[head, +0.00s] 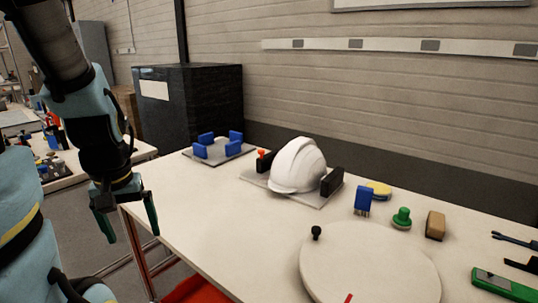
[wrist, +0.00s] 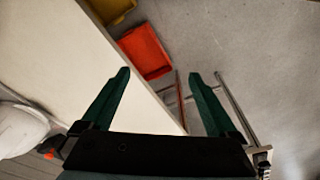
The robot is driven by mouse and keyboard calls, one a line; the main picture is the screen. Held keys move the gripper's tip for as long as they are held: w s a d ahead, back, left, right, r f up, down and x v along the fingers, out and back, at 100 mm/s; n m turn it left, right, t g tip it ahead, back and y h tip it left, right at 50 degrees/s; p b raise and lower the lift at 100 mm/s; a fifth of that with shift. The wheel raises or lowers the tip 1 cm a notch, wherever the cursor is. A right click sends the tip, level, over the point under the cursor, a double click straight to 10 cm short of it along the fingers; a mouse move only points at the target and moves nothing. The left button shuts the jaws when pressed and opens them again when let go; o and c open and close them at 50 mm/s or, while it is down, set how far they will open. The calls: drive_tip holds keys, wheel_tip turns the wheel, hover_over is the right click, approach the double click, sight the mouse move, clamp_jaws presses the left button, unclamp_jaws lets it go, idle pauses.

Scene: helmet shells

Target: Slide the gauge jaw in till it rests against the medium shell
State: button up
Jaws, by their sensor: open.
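A white helmet shell (head: 297,166) sits on a flat grey gauge plate (head: 257,181) near the back of the table. A black jaw (head: 332,181) stands close by its right side. Another black jaw (head: 264,163), with a red knob (head: 261,153) beside it, stands at its left, partly hidden by the shell. Whether either jaw touches the shell I cannot tell. My gripper (head: 131,225) is open and empty, pointing down past the table's left edge, well away from the gauge. The wrist view shows its spread fingers (wrist: 159,75), with the shell (wrist: 20,130) at the left edge.
A plate with several blue blocks (head: 232,148) lies behind left. A round white turntable (head: 368,265) is at the front, with a blue brush (head: 362,200), green knob (head: 402,218) and tan block (head: 435,225) behind it. A red bin (wrist: 145,50) is on the floor.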

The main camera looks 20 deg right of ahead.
drive_tip(key=shift+w, duration=0.15)
drive_tip(key=shift+c, duration=0.8)
drive_tip(key=w+d, duration=0.1)
drive_tip(key=w, duration=0.2)
drive_tip(key=w+d+f+m+t, duration=0.1)
drive_tip(key=w+d, duration=0.1)
drive_tip(key=w, duration=0.1)
drive_tip(key=w+d+m+t, duration=0.1)
drive_tip(key=w, duration=0.2)
drive_tip(key=shift+d+f+h+p, duration=0.15)
drive_tip(key=shift+d+h+p, duration=0.15)
drive_tip(key=shift+p, duration=0.1)
drive_tip(key=c, duration=0.3)
drive_tip(key=m+t+h+p, duration=0.3)
drive_tip(key=m+t+h, duration=0.2)
drive_tip(key=t+h, duration=0.55)
approach(260, 152)
drive_tip(key=shift+n, duration=0.3)
drive_tip(key=p+x, duration=0.3)
drive_tip(key=x, duration=0.8)
drive_tip(key=shift+w+d, duration=0.1)
drive_tip(key=shift+d, duration=0.05)
clamp_jaws()
